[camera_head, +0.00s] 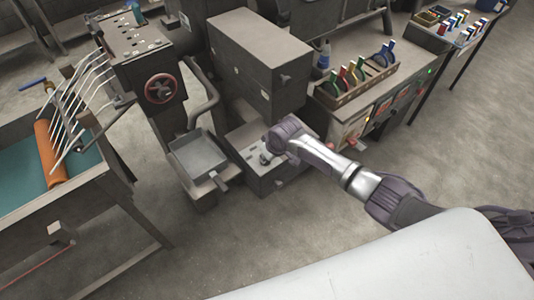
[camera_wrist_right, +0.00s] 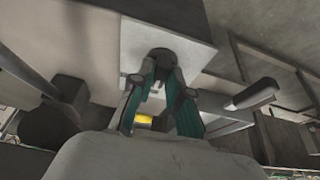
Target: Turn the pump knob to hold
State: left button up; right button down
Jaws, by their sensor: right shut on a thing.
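The pump box (camera_head: 262,165) is a low grey cabinet with small controls on its sloped face, below a larger grey cabinet. My right gripper (camera_head: 268,155) is at this face, at the end of the arm coming in from the right. In the right wrist view the fingers (camera_wrist_right: 158,88) are shut on a small dark knob (camera_wrist_right: 160,56) standing out from a pale panel (camera_wrist_right: 140,45). The knob's markings and pointer cannot be read. My left gripper does not show.
A grey metal tray (camera_head: 197,155) stands left of the pump box. A machine with a red handwheel (camera_head: 160,88) is farther left. A bench (camera_head: 375,95) with a rack of coloured tools stands right. The floor at lower left (camera_head: 210,240) is clear.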

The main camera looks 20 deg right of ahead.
dwell(0.4)
jog(key=c, duration=1.1)
grip_release()
jog(key=shift+r, duration=0.1)
jog(key=v, duration=1.2)
